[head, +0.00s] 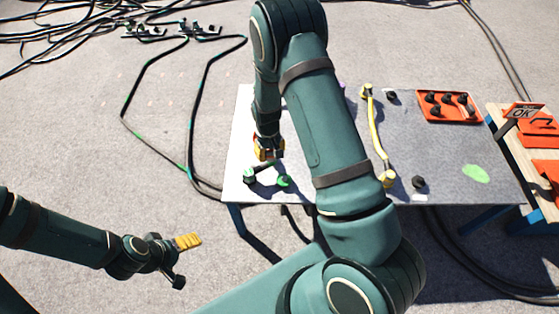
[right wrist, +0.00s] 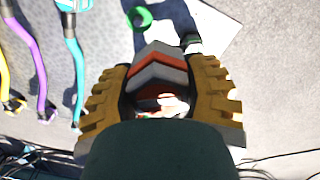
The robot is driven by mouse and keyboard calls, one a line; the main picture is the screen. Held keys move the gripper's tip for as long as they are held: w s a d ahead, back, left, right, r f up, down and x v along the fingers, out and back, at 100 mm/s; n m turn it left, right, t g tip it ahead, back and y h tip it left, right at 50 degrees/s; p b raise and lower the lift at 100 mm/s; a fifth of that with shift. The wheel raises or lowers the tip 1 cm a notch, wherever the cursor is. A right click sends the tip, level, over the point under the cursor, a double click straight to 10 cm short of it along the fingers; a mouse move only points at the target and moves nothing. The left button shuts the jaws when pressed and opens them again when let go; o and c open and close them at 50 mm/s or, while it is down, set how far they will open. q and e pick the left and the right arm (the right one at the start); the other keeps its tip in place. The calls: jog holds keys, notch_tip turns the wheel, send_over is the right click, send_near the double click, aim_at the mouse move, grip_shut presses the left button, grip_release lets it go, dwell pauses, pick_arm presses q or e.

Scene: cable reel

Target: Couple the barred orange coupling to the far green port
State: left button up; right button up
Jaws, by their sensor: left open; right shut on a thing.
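My right gripper (head: 268,150) is over the left part of the table. In the right wrist view its ribbed tan fingers (right wrist: 160,100) are shut on a grey coupling with an orange chevron band (right wrist: 160,66). In the head view the coupling is mostly hidden by the gripper. A green ring-shaped port (head: 284,182) and a dark fitting with green (head: 250,175) are at the table's near left. The wrist view shows the green ring (right wrist: 139,18) ahead, apart from the coupling. My left gripper (head: 188,241) is open and empty over the floor, left of the table.
The grey table (head: 440,150) carries a yellow cable (head: 376,135), dark caps (head: 418,182) and an orange tray (head: 425,118) of dark parts. My right arm hides the table's middle. Black cables (head: 193,120) lie on the floor at left.

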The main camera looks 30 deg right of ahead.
send_near(284, 176)
jog(key=shift+d+f+b, duration=0.1)
jog(key=shift+f+b, duration=1.9)
jog(key=shift+f, duration=2.05)
jog(key=shift+f, duration=0.45)
jog(key=o, duration=1.4)
jog(key=shift+s, duration=0.1)
notch_tip(284, 176, up, 12)
